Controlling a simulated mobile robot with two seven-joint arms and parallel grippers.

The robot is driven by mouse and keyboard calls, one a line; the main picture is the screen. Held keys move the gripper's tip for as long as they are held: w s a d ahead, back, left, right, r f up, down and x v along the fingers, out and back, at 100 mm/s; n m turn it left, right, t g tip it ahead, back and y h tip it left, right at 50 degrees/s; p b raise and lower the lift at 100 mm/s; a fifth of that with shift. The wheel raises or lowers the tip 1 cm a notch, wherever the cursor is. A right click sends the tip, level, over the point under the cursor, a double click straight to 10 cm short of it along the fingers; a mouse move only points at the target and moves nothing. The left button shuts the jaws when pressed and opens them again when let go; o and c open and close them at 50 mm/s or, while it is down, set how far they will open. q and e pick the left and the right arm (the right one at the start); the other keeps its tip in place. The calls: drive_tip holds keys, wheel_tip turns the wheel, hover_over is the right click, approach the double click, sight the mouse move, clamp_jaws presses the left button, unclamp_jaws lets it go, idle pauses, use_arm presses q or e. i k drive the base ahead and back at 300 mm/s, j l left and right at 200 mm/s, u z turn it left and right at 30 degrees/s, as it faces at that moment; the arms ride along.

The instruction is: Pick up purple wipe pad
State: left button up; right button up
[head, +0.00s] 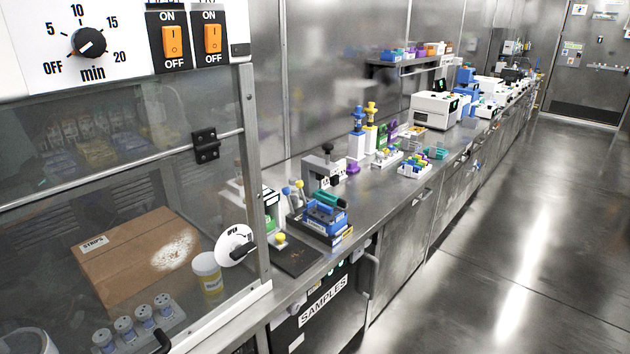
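I cannot make out a purple wipe pad for certain. Small purple items show on the long steel counter (392,185): one purple item (353,167) beside a grey and black device, and another (392,127) farther back near the wall. They are too small to tell what they are. Neither of my grippers is in view.
Blue boxes (325,218), racks and white machines (434,110) crowd the counter. The floor (500,250) at right is clear.

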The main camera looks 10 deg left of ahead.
sight(353, 167)
drive_tip(key=z, duration=1)
drive_tip(key=i+z, duration=0.1)
drive_tip(key=i, duration=4.15)
drive_tip(key=i+u, duration=0.4)
drive_tip(key=i+l+u, duration=0.25)
drive_tip(key=u, duration=0.15)
drive_tip(key=i+u, duration=0.1)
drive_tip(key=u, duration=1.45)
